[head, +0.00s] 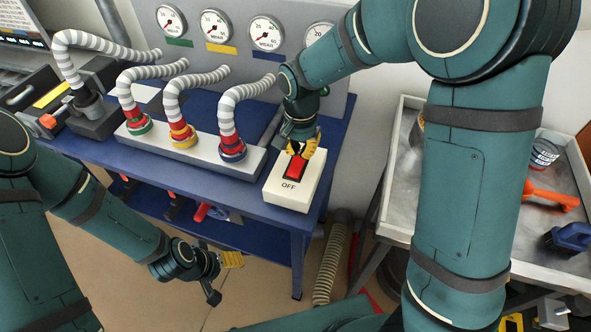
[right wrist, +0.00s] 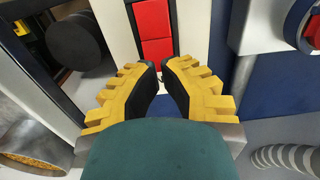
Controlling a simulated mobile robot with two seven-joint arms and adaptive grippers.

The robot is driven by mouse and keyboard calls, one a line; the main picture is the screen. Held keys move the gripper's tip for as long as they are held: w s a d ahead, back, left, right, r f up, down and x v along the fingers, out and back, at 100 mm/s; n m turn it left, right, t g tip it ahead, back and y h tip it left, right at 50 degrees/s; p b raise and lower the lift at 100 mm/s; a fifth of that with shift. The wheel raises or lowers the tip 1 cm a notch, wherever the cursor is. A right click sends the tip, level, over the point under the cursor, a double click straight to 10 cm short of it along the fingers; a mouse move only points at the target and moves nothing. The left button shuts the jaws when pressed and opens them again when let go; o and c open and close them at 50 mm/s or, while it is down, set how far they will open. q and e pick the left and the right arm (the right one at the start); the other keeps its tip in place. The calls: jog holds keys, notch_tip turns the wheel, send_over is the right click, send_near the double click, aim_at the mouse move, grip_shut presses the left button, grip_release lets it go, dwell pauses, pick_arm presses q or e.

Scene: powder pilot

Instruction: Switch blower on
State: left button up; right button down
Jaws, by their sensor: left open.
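The blower switch is a white box (head: 292,184) on the right end of the blue bench. It has a red rocker (head: 296,166) and the word OFF on its near side. The red rocker also shows in the right wrist view (right wrist: 153,30), just beyond the fingertips. My right gripper (head: 303,147) is over the far part of the switch. Its yellow fingers (right wrist: 158,65) converge, tips nearly together, with nothing between them. I cannot tell whether they touch the rocker. My left gripper (head: 228,276) is open and empty, low in front of the bench.
A white manifold (head: 195,150) with several striped hoses stands left of the switch on the blue bench (head: 240,203). Gauges (head: 266,33) line the panel behind. A grey tray table (head: 398,215) stands to the right, holding an orange tool (head: 552,196) and a blue brush (head: 571,237).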

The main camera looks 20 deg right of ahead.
jog(key=shift+f, duration=0.5)
jog(key=shift+f+b, duration=0.35)
jog(key=shift+f, duration=0.05)
jog(key=shift+r, duration=0.1)
notch_tip(320, 180, up, 4)
jog(key=p, duration=0.3)
jog(key=shift+p, duration=0.3)
notch_tip(320, 180, up, 12)
dwell(0.3)
dwell(0.4)
